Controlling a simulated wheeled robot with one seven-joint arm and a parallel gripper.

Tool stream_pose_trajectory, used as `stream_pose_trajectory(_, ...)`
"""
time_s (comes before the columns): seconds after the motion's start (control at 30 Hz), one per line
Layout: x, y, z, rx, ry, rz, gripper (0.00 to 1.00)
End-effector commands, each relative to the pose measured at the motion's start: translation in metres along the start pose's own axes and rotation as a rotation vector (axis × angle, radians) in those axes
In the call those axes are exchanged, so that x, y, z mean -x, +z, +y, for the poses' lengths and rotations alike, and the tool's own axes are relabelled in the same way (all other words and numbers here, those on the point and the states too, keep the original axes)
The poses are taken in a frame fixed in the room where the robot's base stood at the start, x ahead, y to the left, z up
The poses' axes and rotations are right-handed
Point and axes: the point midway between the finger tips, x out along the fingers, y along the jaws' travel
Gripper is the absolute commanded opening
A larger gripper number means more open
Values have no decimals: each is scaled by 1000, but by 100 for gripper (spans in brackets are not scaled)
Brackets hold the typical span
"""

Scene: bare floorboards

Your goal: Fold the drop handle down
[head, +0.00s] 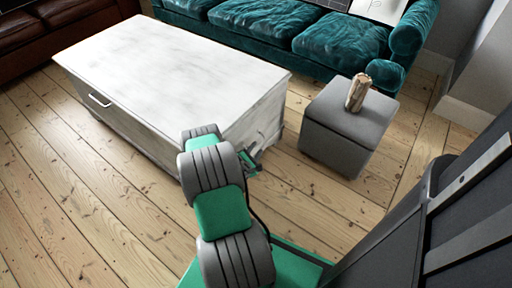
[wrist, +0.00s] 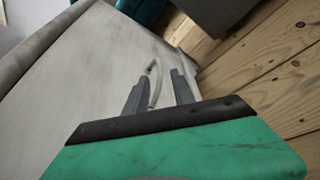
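The white chest (head: 170,75) stands on the floorboards; its near end panel also fills much of the wrist view (wrist: 90,70). A thin grey curved handle (wrist: 153,98) shows against that panel in the wrist view. My gripper (wrist: 160,76) is at the end panel, with its two dark fingers apart and the handle between them. I cannot tell whether either finger touches the handle. In the head view my gripper (head: 254,157) is beside the chest's right end, partly hidden by my arm. The handle's exact tilt is hard to tell.
A light pull handle (head: 99,100) is on the chest's long front side. A grey ottoman (head: 345,130) with a wooden piece (head: 357,92) on top stands right of the chest. A teal sofa (head: 300,35) is behind, a brown sofa (head: 60,20) back left. Floor in front is clear.

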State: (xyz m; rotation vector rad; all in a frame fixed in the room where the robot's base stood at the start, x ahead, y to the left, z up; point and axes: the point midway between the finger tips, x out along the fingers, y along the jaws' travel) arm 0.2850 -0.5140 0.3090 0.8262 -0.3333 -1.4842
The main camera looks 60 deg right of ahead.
Motion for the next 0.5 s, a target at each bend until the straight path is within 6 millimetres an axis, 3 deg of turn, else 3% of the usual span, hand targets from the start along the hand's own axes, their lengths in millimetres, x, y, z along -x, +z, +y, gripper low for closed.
stream_pose_trajectory(0.2, -36, -2, -2, -3, -1, 0, 30)
stream_pose_trajectory(0.5, -41, -1, 0, -1, 0, 3, 30)
